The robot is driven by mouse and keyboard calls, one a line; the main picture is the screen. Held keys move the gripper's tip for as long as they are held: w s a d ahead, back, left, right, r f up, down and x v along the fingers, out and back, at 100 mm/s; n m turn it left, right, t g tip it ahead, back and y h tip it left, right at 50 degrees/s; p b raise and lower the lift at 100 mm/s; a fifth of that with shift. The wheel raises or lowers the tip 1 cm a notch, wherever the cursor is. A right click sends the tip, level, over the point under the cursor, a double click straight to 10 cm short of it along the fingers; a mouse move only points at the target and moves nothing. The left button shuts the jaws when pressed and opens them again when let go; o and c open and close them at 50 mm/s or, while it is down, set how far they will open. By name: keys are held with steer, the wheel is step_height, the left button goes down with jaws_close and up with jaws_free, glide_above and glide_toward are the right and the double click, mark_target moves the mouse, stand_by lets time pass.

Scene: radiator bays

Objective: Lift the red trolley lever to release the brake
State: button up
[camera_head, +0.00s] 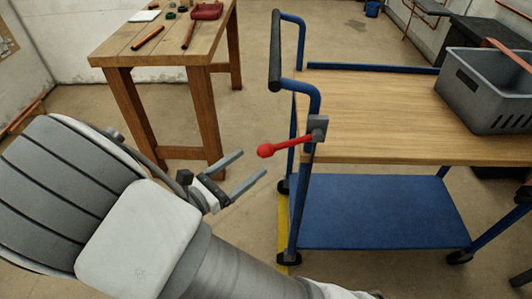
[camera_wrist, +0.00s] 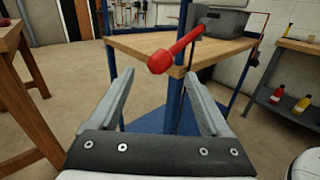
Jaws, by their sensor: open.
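The red trolley lever (camera_head: 284,147) sticks out to the left from a grey bracket (camera_head: 317,127) on the blue frame post of the trolley (camera_head: 390,112). It has a rounded red knob at its free end. My gripper (camera_head: 254,168) is open and empty, to the left of the knob and apart from it. In the wrist view the lever (camera_wrist: 180,48) shows above and beyond the open fingers (camera_wrist: 158,98), with the knob nearest to me. It lies roughly level, tilted slightly down toward the knob.
A grey crate (camera_head: 462,98) stands on the trolley's wooden top. The blue lower shelf (camera_head: 375,208) is empty. A wooden workbench (camera_head: 165,52) with tools stands at the back left. A yellow floor line (camera_head: 282,225) runs beside the trolley. A shelf with bottles (camera_wrist: 285,105) is at the right.

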mark_target(260, 155)
steer(key=b+x, duration=0.1)
steer(key=x, duration=0.6)
jaws_close()
stand_by(0.3)
